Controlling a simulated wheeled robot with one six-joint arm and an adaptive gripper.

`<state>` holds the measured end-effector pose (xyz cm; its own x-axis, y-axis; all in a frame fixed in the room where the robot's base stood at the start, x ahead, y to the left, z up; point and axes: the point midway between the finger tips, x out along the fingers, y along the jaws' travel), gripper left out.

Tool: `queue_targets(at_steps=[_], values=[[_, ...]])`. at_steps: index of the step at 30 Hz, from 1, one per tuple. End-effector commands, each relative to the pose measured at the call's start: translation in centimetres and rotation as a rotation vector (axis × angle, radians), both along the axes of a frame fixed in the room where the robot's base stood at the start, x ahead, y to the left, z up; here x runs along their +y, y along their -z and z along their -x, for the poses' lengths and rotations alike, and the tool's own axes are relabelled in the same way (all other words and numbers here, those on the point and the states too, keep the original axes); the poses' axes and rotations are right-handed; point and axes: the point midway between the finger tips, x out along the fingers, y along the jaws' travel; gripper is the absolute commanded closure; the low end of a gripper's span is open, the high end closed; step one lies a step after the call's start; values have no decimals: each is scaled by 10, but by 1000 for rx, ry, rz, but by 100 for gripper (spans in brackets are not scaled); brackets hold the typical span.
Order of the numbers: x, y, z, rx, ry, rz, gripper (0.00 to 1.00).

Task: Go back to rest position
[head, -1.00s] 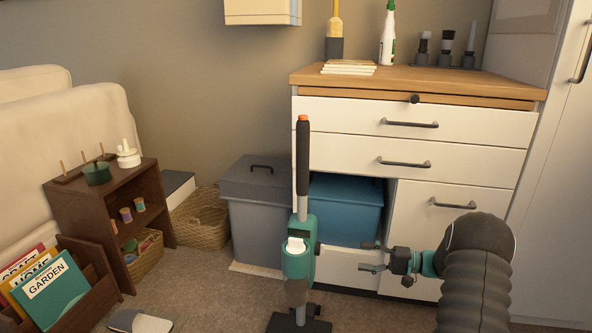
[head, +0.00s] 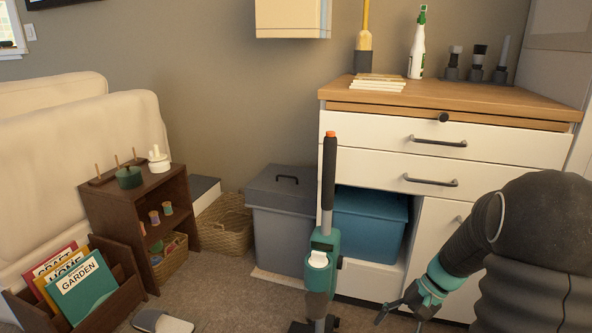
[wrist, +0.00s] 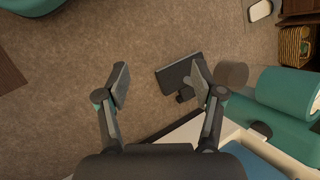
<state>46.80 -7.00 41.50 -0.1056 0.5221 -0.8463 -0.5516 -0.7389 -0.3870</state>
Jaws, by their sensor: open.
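My gripper (head: 402,310) hangs low at the lower right of the head view, in front of the white cabinet (head: 378,281). In the head view my dark arm bends down from the right edge and hides part of the cabinet's lower door.
A teal upright vacuum (head: 322,262) stands just left of my gripper. A blue bin (head: 370,222) sits in the cabinet's open bay. A grey bin (head: 280,215), a wicker basket (head: 224,222) and a brown shelf (head: 135,218) stand further left. Carpet is open in front.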

Motion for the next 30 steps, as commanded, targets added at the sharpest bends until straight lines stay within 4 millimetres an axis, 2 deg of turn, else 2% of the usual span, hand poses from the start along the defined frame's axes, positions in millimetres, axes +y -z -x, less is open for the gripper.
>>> queue_targets(at_steps=[1,15,30], values=[[3,-17,9,-17,-22,47,32],[19,-117,85,-225,-193,412,32],[49,-214,156,-553,-371,622,32]])
